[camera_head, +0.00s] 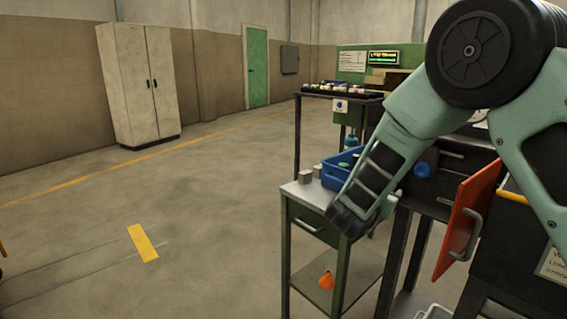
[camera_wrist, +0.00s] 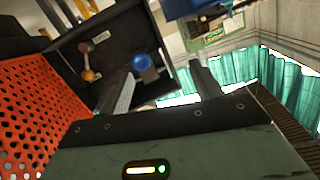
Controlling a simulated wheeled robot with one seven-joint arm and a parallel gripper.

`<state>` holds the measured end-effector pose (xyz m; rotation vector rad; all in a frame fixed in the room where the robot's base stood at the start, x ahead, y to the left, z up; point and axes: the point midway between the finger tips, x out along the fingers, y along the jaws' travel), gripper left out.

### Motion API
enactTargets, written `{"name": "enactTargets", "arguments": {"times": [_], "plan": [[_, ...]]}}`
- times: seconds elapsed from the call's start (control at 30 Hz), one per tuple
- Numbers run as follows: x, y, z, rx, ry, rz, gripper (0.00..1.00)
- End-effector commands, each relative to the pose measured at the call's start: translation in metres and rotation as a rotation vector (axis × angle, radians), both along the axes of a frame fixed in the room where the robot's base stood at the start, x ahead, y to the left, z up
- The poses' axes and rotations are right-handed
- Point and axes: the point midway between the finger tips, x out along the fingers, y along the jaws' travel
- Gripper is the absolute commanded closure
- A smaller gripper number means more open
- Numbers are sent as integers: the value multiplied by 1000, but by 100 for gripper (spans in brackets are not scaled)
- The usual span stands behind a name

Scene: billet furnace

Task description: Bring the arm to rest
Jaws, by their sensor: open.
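My gripper (camera_wrist: 163,84) shows in the wrist view with its two grey fingers spread apart and nothing between them. In the head view, my arm bends high at the right and its forearm slants down to the left, over the green bench. In the wrist view, a blue knob (camera_wrist: 145,62) on a dark housing lies beyond the fingers, with a gap I cannot judge. The blue knob also shows in the head view (camera_head: 422,170), just right of my forearm.
An orange-red door (camera_head: 467,218) stands open close to my arm; its perforated face (camera_wrist: 35,115) fills the wrist view's left. A green bench (camera_head: 310,222) holds a blue bin (camera_head: 335,172) and small grey blocks (camera_head: 306,177). A dark rack (camera_head: 298,140) stands behind.

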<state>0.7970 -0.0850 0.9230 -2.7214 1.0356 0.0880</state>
Motion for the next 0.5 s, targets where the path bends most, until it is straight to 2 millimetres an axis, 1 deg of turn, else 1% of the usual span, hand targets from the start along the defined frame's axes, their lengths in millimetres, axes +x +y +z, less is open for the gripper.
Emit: {"name": "enactTargets", "arguments": {"times": [0.03, 0.07, 0.1, 0.13, 0.17, 0.2, 0.27, 0.3, 0.37, 0.4, 0.47, 0.5], "plan": [[0, 21, 3, 58, 32, 97, 36], [-1, 37, 2, 95, 61, 165, 36], [-5, 59, 2, 143, 105, 262, 36], [-10, 76, 1, 177, 140, 335, 36], [-17, 94, 1, 206, 179, 408, 36], [-29, 117, 0, 241, 234, 503, 36], [-52, 149, -1, 282, 324, 643, 36], [-71, 168, -1, 302, 389, 732, 36], [-105, 193, -3, 319, 494, 861, 36], [-129, 207, -4, 320, 569, 941, 36], [-170, 221, -6, 310, 689, 1049, 36], [-198, 226, -8, 293, 771, 1114, 36]]}}
